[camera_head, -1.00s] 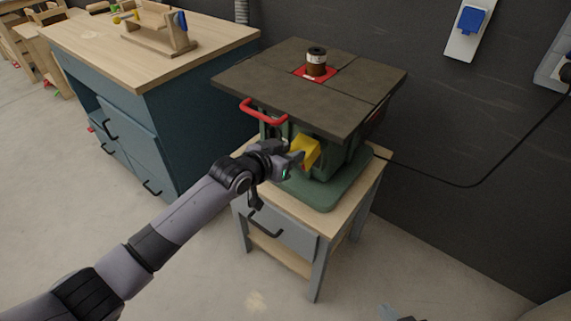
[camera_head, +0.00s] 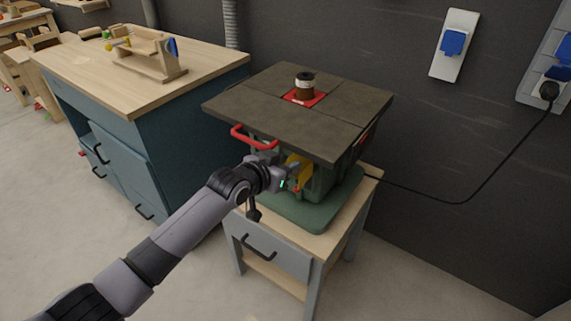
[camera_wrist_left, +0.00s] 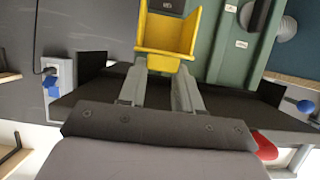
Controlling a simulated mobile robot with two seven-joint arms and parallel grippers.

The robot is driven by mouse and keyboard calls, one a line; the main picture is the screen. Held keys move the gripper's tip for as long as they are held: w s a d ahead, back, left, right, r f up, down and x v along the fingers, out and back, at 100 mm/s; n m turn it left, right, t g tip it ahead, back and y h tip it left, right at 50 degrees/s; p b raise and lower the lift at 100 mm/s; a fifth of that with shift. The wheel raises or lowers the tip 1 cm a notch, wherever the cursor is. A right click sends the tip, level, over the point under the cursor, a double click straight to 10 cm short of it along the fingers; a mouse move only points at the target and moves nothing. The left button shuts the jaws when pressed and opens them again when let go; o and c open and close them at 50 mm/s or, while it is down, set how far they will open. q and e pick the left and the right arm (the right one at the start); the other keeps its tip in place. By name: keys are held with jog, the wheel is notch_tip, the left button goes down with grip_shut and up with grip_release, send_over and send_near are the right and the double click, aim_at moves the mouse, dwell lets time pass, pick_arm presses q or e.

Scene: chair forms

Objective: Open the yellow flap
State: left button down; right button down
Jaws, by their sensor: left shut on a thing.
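The yellow flap (camera_head: 303,167) is on the front of the green machine (camera_head: 325,183), under its dark table top. In the left wrist view the flap (camera_wrist_left: 170,34) looks like a shallow tray with raised sides. Its inner side shows, and a grey part with a dark label is visible behind it. My left gripper (camera_head: 293,178) is at the flap and partly hides it in the head view. In the left wrist view its two fingers (camera_wrist_left: 160,68) are at the flap's near edge, shut on it. My right gripper is not in view.
The machine stands on a small wooden stand with a grey drawer (camera_head: 268,250). A blue workbench (camera_head: 190,125) is on the left. A black cable runs to the wall.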

pick_arm(q)
jog(key=c, duration=1)
grip_release()
jog(key=shift+d+r, duration=0.1)
jog(key=shift+r, duration=0.1)
jog(key=shift+o, duration=1.2)
jog(key=shift+w+f, duration=0.1)
jog(key=shift+f, duration=0.05)
jog(key=v, duration=0.7)
jog(key=shift+p, duration=0.35)
jog(key=s+a+f+n+y, duration=0.1)
jog(key=s+a+f+y, duration=0.1)
jog(key=s+a+f, duration=0.3)
jog(key=s+a+f+n+y, duration=0.1)
jog(key=s+a+f, duration=0.5)
jog(key=s, duration=0.7)
jog(key=s+a+f+n+y, duration=0.2)
jog(key=s+a+f, duration=0.4)
jog(key=s+f, duration=0.2)
jog(key=shift+s+n+y, duration=0.3)
jog(key=shift+s+n, duration=0.1)
jog(key=shift+s, duration=0.2)
